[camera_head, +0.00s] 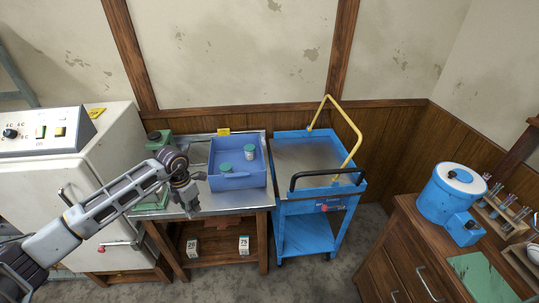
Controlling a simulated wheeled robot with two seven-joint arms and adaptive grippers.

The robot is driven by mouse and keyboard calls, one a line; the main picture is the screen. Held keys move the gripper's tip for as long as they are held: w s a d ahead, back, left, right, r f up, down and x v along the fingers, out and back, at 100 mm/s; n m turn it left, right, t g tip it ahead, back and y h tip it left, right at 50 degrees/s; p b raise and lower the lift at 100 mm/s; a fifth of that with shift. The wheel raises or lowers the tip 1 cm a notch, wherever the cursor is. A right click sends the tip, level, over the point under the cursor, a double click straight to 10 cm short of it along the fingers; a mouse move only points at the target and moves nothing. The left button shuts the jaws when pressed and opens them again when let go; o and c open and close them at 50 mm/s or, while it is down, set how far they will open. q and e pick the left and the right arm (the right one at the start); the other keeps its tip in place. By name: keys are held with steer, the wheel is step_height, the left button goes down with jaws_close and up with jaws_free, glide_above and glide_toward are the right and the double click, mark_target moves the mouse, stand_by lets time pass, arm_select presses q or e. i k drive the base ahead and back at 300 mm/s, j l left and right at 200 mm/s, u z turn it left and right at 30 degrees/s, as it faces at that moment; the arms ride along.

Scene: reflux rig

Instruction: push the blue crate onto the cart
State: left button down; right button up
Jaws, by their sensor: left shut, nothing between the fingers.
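The blue crate (238,181) sits on the metal-topped table (247,199), near its right end. Two small jars with green lids (225,168) stand in it. The blue cart (325,200) stands right beside the table, with a grey top, a black handle at its front and a yellow bar over it. The cart's top is bare. My left gripper (192,205) is shut and empty at the table's front edge, to the left of the crate and apart from it. My right gripper does not show.
A green device (158,141) stands at the table's back left. A white cabinet (95,170) with a control panel is on the left. A wooden cabinet (430,262) at the right bears a blue round vessel (452,194) and a rack of tubes. Grey floor is open in front of the cart.

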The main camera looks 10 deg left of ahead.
mark_target(246, 174)
steer(key=i+j+z, duration=0.2)
steer(key=j+z, duration=0.2)
steer(key=j, duration=0.15)
steer(key=i+j+z, duration=0.15)
steer(key=j+z, duration=0.3)
steer(key=j, duration=0.15)
steer(key=j+z, duration=0.4)
steer(key=j, duration=0.2)
steer(key=j+z, duration=0.4)
steer(key=j, duration=0.25)
